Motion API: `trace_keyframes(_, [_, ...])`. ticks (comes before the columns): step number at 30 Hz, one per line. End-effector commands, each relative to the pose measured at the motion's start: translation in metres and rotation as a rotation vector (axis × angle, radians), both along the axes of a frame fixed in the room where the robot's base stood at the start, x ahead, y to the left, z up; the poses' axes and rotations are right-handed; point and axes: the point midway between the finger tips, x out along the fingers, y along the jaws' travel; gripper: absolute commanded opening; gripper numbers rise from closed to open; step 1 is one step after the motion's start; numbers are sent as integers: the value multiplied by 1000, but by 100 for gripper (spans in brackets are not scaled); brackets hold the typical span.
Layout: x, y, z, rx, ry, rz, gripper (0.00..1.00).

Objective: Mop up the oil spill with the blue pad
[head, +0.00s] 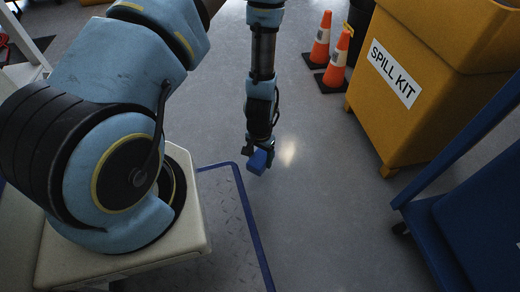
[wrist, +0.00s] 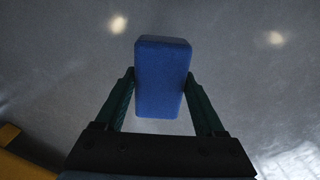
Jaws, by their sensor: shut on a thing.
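My gripper (head: 262,149) is shut on the blue pad (head: 258,161), which hangs below my arm over the grey floor in the head view. In the wrist view the blue pad (wrist: 162,78) is a blue block between the two dark green fingers of my gripper (wrist: 162,90). The pad appears held clear of the floor, though its exact height is hard to tell. I see no oil spill in either view; only bright light reflections show on the floor.
A yellow spill kit bin (head: 420,85) stands at the upper right. Orange cones (head: 336,62) stand beside it to the left. A blue cart (head: 470,215) is at the lower right. A blue line (head: 245,205) edges a floor plate near my base. The floor between is clear.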

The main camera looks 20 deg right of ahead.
Motion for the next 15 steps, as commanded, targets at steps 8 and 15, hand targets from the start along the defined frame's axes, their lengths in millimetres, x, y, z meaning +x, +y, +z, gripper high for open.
trace_keyframes(8, [6, -2, 28, 1, -1, 1, 27])
trace_keyframes(15, [8, -3, 31, 0, 0, 2, 27])
